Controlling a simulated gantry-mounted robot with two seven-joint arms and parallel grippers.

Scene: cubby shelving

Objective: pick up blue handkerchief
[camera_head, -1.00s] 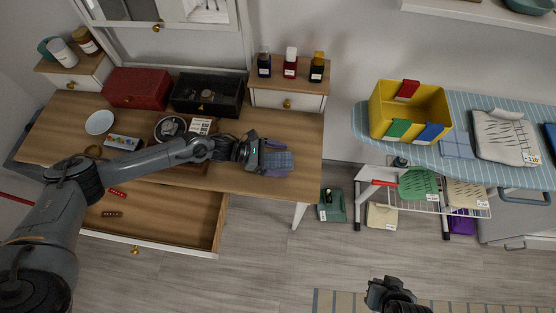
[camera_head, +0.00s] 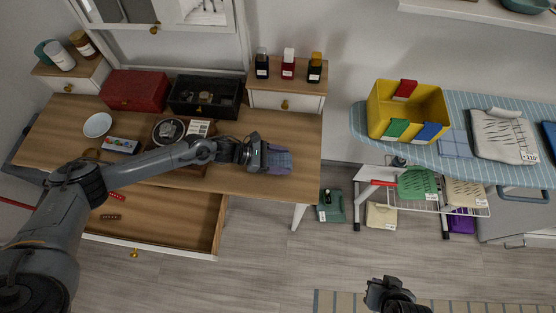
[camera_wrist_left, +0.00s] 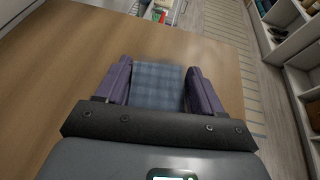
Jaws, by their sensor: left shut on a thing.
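The blue checked handkerchief (camera_head: 281,160) is at the right end of the wooden desk. My left gripper (camera_head: 280,159) is around it, with purple fingers shut on its two sides. In the left wrist view the handkerchief (camera_wrist_left: 158,86) fills the space between the fingers. I cannot tell whether it is lifted off the desk. A similar light blue folded cloth (camera_head: 456,143) lies on the ironing board. My right gripper (camera_head: 385,292) is low in the head view, away from the furniture; its jaws are not clear.
The desk (camera_head: 305,140) also holds a red box (camera_head: 134,90), a black box (camera_head: 205,96) and a plate (camera_head: 97,125). Its drawer (camera_head: 165,220) is open below my left arm. A yellow bin (camera_head: 385,107) stands on the ironing board (camera_head: 360,118).

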